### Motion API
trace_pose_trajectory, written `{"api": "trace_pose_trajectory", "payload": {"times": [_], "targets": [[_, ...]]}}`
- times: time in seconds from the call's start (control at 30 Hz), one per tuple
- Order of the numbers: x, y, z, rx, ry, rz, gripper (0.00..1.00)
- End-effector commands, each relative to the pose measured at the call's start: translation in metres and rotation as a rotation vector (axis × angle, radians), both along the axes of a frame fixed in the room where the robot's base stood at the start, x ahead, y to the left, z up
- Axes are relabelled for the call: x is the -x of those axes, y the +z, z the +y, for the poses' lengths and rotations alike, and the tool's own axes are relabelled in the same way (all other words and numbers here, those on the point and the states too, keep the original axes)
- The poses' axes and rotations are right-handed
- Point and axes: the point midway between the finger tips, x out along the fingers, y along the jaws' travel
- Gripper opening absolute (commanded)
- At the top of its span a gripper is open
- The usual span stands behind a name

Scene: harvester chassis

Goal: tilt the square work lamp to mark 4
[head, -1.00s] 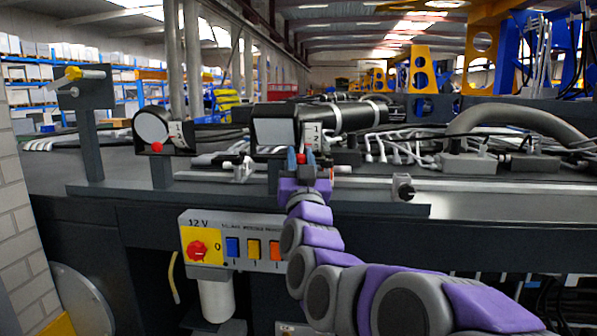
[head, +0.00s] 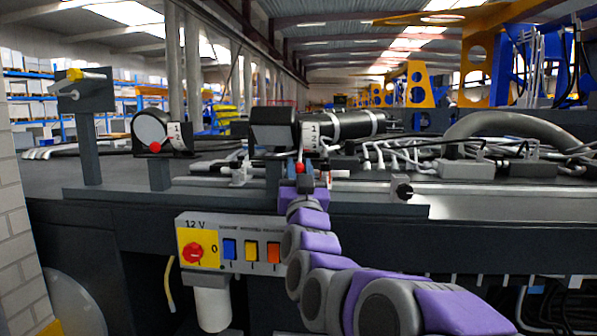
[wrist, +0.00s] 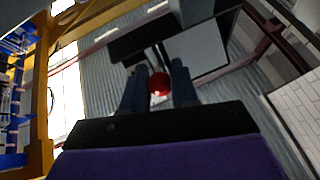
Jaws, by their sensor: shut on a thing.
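The square work lamp (head: 273,131) is a black box-shaped housing on the machine deck, and its front face looks dark in the head view. A white numbered scale (head: 311,133) is at its right side; a 1 is readable, the other digits are too small to be sure of. A red ball knob (head: 299,168) is below the lamp. My gripper (head: 307,174) is at the knob from below. In the wrist view the red knob (wrist: 159,84) is between the two dark fingers, which are shut on it. The lamp's pale square face (wrist: 197,50) shows beyond them.
A round lamp (head: 152,129) with its own scale and red knob stands to the left. A post with a yellow-tipped lever (head: 75,75) is farther left. A 12 V switch panel (head: 228,243) is below the deck edge. Cables and hoses (head: 385,145) lie to the right.

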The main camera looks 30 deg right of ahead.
Motion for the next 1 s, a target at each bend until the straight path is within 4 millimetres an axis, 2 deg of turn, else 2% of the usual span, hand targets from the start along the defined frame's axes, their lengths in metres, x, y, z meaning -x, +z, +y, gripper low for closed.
{"api": "trace_pose_trajectory", "payload": {"times": [0.13,0.17,0.4,0.77,1.0], "targets": [[-0.002,-0.005,0.0,-0.004,0.001,0.01,0.0],[-0.002,-0.005,0.0,-0.004,0.001,0.009,0.29],[-0.001,-0.002,0.0,-0.002,0.0,0.005,0.51],[0.005,-0.003,0.002,0.0,0.0,0.0,0.51],[0.033,-0.02,0.012,0.0,0.001,0.0,0.51]]}}
